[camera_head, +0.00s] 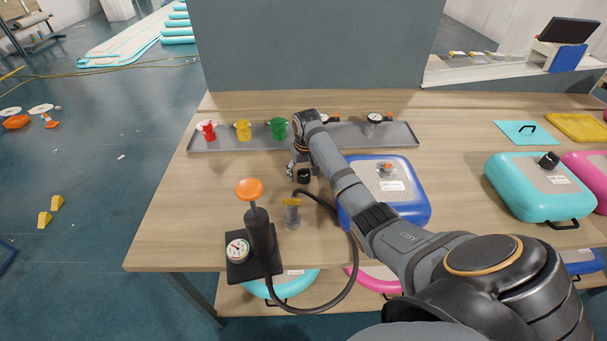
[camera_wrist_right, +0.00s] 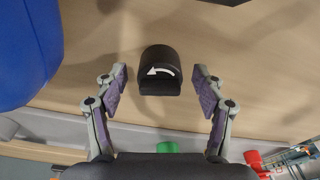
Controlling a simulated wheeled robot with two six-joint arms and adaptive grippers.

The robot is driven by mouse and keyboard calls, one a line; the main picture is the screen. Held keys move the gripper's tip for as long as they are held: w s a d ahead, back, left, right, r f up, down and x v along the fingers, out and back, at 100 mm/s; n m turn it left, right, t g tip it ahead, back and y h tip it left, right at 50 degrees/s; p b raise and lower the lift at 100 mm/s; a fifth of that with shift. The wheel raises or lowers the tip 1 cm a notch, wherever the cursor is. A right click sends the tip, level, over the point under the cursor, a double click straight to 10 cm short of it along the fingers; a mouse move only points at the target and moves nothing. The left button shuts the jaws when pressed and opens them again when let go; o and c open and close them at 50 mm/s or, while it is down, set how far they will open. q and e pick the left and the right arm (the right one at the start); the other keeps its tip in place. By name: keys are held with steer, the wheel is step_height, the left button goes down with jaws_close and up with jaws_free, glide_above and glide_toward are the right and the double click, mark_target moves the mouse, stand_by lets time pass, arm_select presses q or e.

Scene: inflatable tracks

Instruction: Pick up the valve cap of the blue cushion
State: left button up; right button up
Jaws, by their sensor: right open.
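A black valve cap (camera_head: 303,176) with a white curved arrow lies on the table, left of the blue cushion (camera_head: 409,204). My right gripper (camera_head: 301,168) is open over the cap. In the right wrist view, the cap (camera_wrist_right: 160,73) sits between the two spread fingers, with a gap on each side. The blue cushion (camera_wrist_right: 27,45) fills the upper left there. In the head view, my right arm covers part of the cushion. An orange-topped valve fitting (camera_head: 385,168) without a black cap shows on the cushion. My left gripper is out of view.
A grey tray (camera_head: 226,145) at the back holds red, yellow and green pieces and gauges. A hand pump (camera_head: 259,243) stands front left, its black hose curving near the cushion. A small yellow-topped nozzle (camera_head: 292,214) stands close by. A teal cushion (camera_head: 508,195) is at the right.

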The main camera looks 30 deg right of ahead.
steer(key=c, duration=1.1)
steer(key=shift+r, duration=0.2)
